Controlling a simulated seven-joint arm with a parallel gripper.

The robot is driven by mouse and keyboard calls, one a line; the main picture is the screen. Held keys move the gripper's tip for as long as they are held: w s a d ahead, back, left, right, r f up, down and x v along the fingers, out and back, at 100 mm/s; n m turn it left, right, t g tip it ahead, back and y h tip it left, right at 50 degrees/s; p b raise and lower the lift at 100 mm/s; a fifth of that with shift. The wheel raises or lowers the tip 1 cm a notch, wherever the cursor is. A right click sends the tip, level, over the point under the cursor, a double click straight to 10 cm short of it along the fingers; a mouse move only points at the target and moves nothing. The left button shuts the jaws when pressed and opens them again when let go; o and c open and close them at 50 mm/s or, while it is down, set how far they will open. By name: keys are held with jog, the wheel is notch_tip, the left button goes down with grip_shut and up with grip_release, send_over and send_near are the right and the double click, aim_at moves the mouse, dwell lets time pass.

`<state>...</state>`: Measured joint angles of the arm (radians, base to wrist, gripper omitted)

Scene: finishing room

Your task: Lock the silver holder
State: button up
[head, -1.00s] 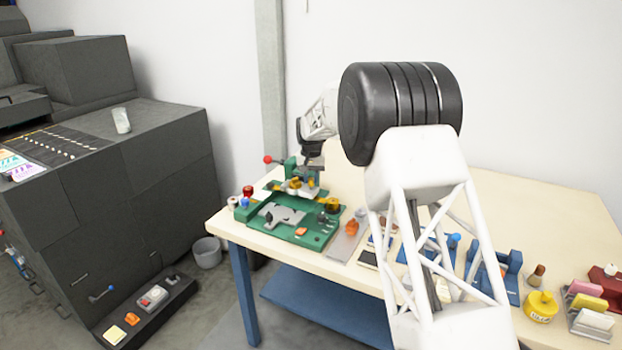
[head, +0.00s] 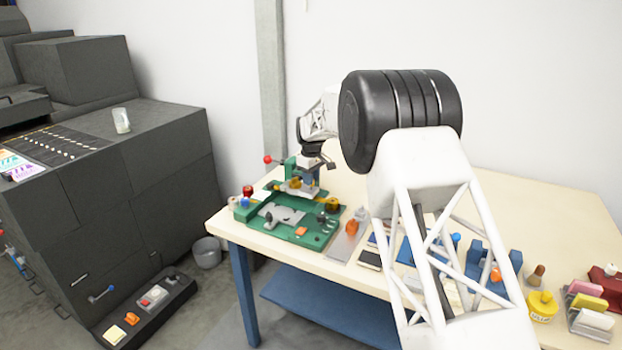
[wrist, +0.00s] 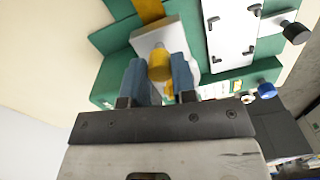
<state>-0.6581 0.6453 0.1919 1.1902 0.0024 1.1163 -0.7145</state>
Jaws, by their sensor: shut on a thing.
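A green press-like fixture (head: 312,240) stands at the left end of the table. A silver block (head: 300,192), which looks like the holder, sits on its back part and also shows in the wrist view (wrist: 147,42). It carries a brass knob (wrist: 160,64). My gripper (wrist: 160,70) has its two blue fingers on either side of this knob and is shut on it. In the head view my gripper (head: 309,183) is low over the block. The fingers hide part of the block, and I cannot tell whether it is locked.
A flat silver plate (head: 281,214) with dark fittings lies on the fixture's front part. A red-ball lever (head: 268,160) sticks out at its back left. Orange, blue and yellow items line the table's front to the right. The table's back right is clear.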

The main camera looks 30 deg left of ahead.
jog(key=shift+n, duration=2)
jog(key=o, duration=0.9)
jog(key=shift+o, duration=0.2)
jog(key=shift+r, duration=0.1)
jog(key=shift+r, duration=3.85)
